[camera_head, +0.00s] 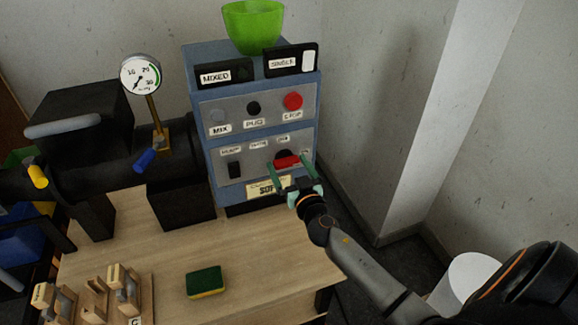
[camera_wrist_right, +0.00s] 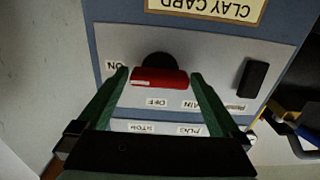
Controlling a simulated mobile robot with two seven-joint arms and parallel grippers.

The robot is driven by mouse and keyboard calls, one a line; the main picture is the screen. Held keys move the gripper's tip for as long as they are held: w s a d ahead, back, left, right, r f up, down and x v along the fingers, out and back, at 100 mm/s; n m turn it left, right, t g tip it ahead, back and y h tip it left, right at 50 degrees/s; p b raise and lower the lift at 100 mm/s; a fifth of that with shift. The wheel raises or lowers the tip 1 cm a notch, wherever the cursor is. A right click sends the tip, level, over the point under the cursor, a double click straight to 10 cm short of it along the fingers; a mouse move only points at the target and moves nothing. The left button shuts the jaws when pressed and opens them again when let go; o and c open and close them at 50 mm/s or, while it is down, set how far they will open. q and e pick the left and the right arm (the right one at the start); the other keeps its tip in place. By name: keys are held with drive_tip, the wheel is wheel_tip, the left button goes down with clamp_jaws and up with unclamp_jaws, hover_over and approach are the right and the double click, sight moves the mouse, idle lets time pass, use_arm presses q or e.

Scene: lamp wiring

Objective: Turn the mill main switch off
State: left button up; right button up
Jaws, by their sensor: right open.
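The mill main switch is a red bar handle (camera_head: 288,161) on a dark round base, low on the blue control cabinet (camera_head: 190,75). In the right wrist view, which is upside down, the red handle (camera_wrist_right: 160,78) lies level. Its white-marked end is towards the ON label (camera_wrist_right: 115,66). The OFF label (camera_wrist_right: 158,103) is beside the handle's middle. My right gripper (camera_head: 290,170) is open in front of the switch, one green finger by each end of the handle. Whether the fingers touch it I cannot tell. My left gripper is not in view.
A black rocker switch (camera_head: 235,170) sits left of the main switch. Mix, pug and red stop (camera_head: 293,101) buttons are above. A green bowl (camera_head: 252,25) stands on top of the cabinet. A sponge (camera_head: 205,281) and wooden blocks (camera_head: 95,300) lie on the table.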

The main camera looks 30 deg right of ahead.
drive_tip(key=c, duration=1.1)
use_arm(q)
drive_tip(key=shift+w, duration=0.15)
